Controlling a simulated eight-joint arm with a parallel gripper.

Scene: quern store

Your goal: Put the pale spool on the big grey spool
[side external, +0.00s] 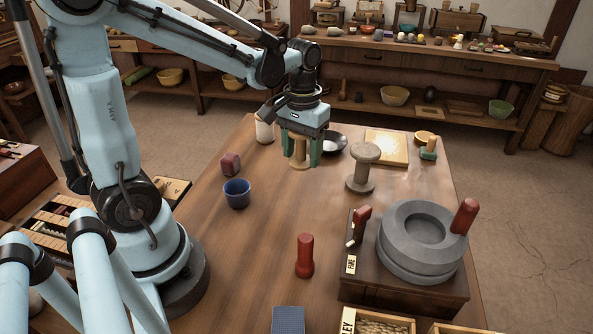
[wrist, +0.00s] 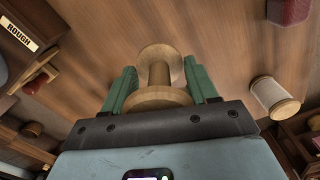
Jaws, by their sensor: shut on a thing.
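The pale spool (side external: 298,151) is a light wooden spool with wide flanges, upright between the green fingers of my gripper (side external: 301,154) in the side external view. In the wrist view the pale spool (wrist: 160,74) sits between the fingers of my gripper (wrist: 161,84), which are shut on it. I cannot tell whether its base touches the table. The big grey spool (side external: 361,180) stands upright and apart, to the right of my gripper in the side external view. Its top flange is clear.
A dark bowl (side external: 334,144) lies just behind my gripper, near a yellowish board (side external: 387,146). A white spool (side external: 264,128), red block (side external: 230,164) and blue cup (side external: 237,192) stand left. The grey quern (side external: 420,265) and a red peg (side external: 305,262) stand in front.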

